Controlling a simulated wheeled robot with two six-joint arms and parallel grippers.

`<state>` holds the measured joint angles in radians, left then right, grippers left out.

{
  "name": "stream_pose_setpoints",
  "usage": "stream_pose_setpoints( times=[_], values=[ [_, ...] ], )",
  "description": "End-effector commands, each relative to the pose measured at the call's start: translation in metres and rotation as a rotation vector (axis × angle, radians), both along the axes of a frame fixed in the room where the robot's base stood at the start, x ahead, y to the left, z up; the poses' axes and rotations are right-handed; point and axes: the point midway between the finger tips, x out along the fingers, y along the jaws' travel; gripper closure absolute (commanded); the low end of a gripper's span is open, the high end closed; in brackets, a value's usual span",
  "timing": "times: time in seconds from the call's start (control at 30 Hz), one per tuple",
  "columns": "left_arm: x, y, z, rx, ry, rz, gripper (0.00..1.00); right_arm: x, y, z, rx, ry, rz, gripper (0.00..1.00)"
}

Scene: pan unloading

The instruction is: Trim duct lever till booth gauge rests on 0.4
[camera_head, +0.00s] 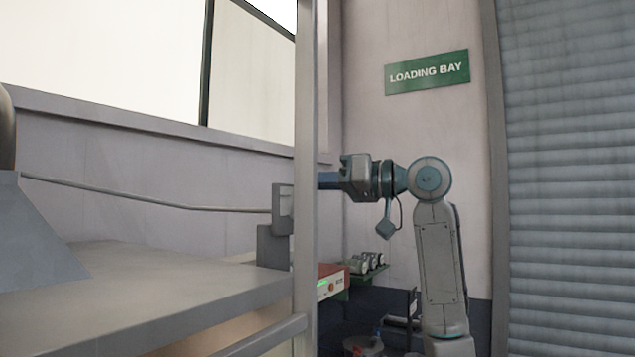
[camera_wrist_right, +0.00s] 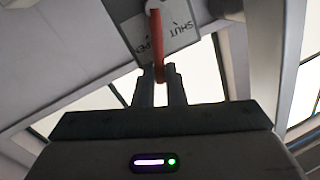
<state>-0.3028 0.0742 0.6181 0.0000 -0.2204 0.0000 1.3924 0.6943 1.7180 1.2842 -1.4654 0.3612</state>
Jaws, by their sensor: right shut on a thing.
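The lever (camera_wrist_right: 156,42) is an orange-red bar in the right wrist view, in front of a pale plate (camera_wrist_right: 180,22) marked SHUT and, partly hidden, OPEN. My right gripper (camera_wrist_right: 160,78) is shut on the lever's near end. In the head view my right gripper (camera_head: 328,180) reaches left to the upright post, which hides the lever and the fingertips' surroundings. No gauge face is readable in either view. My left gripper is not in view.
A grey upright post (camera_head: 306,120) stands just left of my right gripper. A grey bench (camera_head: 170,300) fills the lower left, with a thin rod (camera_head: 150,196) above it. A red box (camera_head: 331,283) and a green shelf (camera_head: 375,272) sit below my right arm. A shutter (camera_head: 570,180) is at right.

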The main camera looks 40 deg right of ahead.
Motion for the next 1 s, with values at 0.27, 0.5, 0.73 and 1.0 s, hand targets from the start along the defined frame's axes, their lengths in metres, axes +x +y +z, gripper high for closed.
stream_pose_setpoints(
  times=[0.27,0.5,0.73,1.0],
  values=[
    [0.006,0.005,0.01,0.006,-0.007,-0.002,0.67,-0.002,0.005,0.002,-0.087,-0.035,0.0,1.0],
    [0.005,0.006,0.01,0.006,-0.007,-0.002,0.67,-0.002,0.005,0.002,-0.086,-0.036,-0.001,0.7],
    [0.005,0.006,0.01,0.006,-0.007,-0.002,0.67,-0.002,0.005,0.002,-0.085,-0.035,-0.001,0.68],
    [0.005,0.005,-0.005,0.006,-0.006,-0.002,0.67,-0.02,-0.009,-0.001,-0.086,-0.038,-0.005,0.68]
  ],
)
